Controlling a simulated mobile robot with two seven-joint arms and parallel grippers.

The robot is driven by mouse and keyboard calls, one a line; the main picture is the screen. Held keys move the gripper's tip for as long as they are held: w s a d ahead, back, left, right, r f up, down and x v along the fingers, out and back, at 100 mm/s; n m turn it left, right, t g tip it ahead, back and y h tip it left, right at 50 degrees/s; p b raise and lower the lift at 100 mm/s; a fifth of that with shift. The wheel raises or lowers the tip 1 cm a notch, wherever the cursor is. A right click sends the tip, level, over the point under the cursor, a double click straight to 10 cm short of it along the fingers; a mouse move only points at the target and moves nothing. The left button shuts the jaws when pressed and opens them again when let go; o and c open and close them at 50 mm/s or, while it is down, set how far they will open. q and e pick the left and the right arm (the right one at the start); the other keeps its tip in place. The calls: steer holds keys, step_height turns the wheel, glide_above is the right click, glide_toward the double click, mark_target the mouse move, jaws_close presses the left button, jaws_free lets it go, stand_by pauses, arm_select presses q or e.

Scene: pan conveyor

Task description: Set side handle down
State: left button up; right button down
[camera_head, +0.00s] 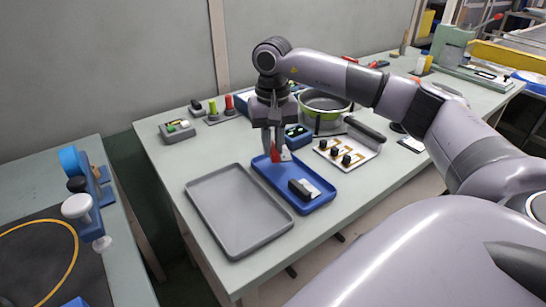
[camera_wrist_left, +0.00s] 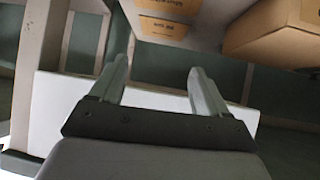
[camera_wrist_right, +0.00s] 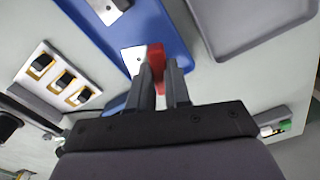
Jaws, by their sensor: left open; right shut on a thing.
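My right gripper (camera_head: 272,150) points down and is shut on a red side handle (camera_head: 275,153) with a pale metal plate. In the right wrist view (camera_wrist_right: 165,75) the red handle (camera_wrist_right: 156,58) sits between the fingertips, with its plate (camera_wrist_right: 133,60) beside it. The handle is at the far end of the blue tray (camera_head: 318,205); I cannot tell whether it touches the tray floor. A black handle with a metal plate (camera_head: 302,189) lies in the tray's near half. My left gripper (camera_wrist_left: 158,75) is open and empty, seen only in the left wrist view.
An empty grey tray (camera_head: 238,212) lies left of the blue tray. A white board with black parts (camera_head: 346,153) is to the right, and a green-rimmed pan (camera_head: 324,104) stands behind it. Cardboard boxes (camera_wrist_left: 275,35) show in the left wrist view.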

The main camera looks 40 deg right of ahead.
mark_target(273, 148)
steer(key=shift+f, duration=2)
steer(key=shift+f, duration=0.1)
steer(key=shift+f, duration=0.15)
steer(key=c, duration=1.4)
jaws_free()
steer(key=shift+o, duration=0.2)
step_height(273, 148, up, 13)
steer(key=shift+f, duration=0.2)
